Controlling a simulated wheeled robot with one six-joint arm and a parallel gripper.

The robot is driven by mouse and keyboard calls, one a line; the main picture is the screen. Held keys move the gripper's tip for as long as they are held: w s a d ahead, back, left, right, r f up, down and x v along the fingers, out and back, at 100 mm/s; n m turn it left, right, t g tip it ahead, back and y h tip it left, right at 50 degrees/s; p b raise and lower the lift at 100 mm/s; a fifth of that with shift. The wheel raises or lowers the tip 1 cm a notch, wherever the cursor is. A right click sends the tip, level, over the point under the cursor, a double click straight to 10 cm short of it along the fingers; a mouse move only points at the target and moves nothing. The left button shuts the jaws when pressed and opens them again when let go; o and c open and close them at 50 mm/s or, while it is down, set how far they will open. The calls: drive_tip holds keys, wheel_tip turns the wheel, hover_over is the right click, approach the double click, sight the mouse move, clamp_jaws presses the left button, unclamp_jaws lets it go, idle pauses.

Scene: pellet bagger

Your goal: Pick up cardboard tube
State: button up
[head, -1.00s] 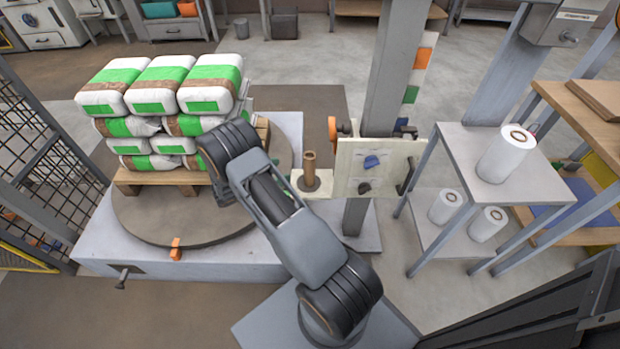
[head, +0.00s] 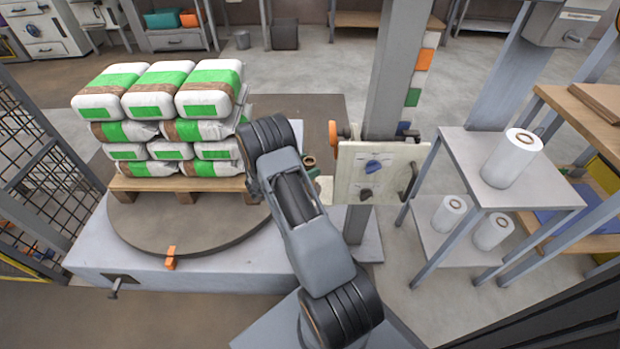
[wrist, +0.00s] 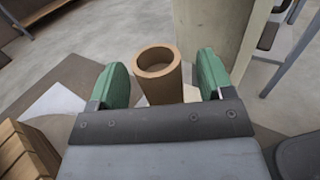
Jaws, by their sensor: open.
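The cardboard tube (wrist: 158,78) is a brown hollow cylinder with its open end toward the wrist camera. In the wrist view it lies between the two green fingers of my gripper (wrist: 163,80), with a gap on each side. The gripper is open, and I cannot tell how far down the tube the fingers reach. In the head view only the top of the tube (head: 308,161) shows beside my arm, which hides the rest. A green finger shows just below the tube's top there.
A panel with knobs (head: 375,178) stands on a grey post (head: 395,70) right of the tube. Stacked green-and-white bags (head: 165,125) on a pallet stand to the left. A metal stand (head: 462,150) at right holds white rolls (head: 512,158).

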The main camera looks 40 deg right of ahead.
drive_tip(key=shift+s+d, duration=0.2)
drive_tip(key=shift+d, duration=1.1)
drive_tip(key=c, duration=1.2)
drive_tip(key=shift+r, duration=0.1)
drive_tip(key=shift+c, duration=0.2)
